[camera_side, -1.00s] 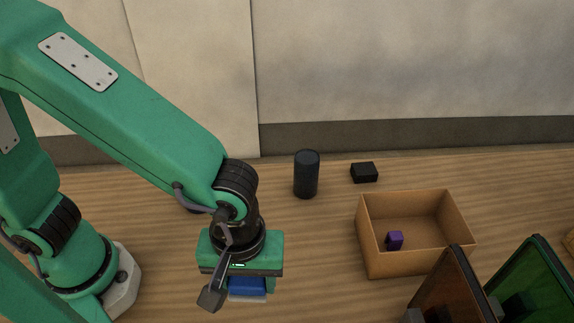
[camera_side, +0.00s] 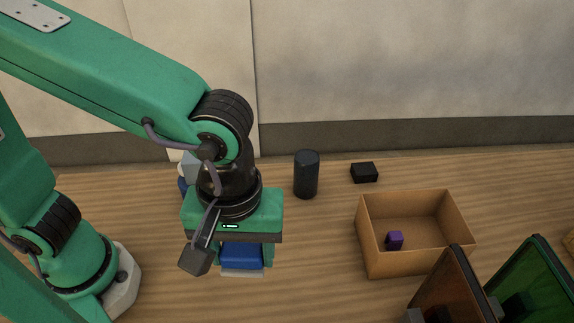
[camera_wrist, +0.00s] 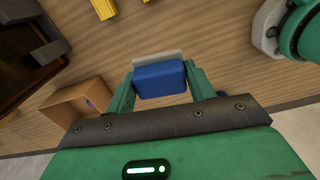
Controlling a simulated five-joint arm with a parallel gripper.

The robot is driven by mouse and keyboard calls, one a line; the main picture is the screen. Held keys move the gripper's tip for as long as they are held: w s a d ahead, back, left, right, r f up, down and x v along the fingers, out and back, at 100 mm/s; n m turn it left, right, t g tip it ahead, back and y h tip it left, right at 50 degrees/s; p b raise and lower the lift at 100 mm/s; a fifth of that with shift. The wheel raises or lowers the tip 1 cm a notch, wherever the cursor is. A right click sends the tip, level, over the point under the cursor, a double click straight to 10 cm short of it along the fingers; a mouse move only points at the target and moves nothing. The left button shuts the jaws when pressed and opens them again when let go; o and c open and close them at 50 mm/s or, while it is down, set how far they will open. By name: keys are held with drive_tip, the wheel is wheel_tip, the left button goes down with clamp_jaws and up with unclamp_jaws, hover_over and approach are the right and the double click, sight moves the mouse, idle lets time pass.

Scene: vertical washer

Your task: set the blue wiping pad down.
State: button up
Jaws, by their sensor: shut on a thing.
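The blue wiping pad (camera_side: 241,256) is a blue block with a pale grey layer along its underside. My gripper (camera_side: 241,262) is shut on it, with one green finger at each side. In the wrist view the blue wiping pad (camera_wrist: 160,79) sits between the fingertips of my gripper (camera_wrist: 160,84), its pale layer facing away from the palm. The pad appears to be held above the wooden table (camera_side: 320,270), though the exact gap cannot be told. My gripper body hides the pad's upper part in the side view.
An open cardboard box (camera_side: 415,260) with a small purple cube (camera_side: 394,240) stands to the right. A dark cylinder (camera_side: 306,175) and a black block (camera_side: 364,172) stand behind. Brown and green upright panels (camera_side: 535,285) are at lower right. Yellow pieces (camera_wrist: 104,8) show in the wrist view.

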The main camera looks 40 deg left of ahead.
sight(241, 248)
wheel_tip(241, 248, up, 3)
drive_tip(key=shift+r, duration=0.1)
drive_tip(key=w+a+n, duration=0.6)
drive_tip(key=a, duration=0.7)
drive_tip(key=w+a+n, duration=0.5)
drive_tip(key=w+a, duration=0.1)
drive_tip(key=a, duration=0.6)
drive_tip(key=s+a+n, duration=0.3)
drive_tip(key=a+n, duration=0.1)
drive_tip(key=a, duration=0.5)
drive_tip(key=s+a+n, duration=0.4)
drive_tip(key=a, duration=0.6)
wheel_tip(241, 248, down, 12)
drive_tip(key=shift+w+d, duration=0.15)
drive_tip(key=shift+d, duration=0.05)
drive_tip(key=shift+f, duration=0.25)
drive_tip(key=shift+f, duration=2.8)
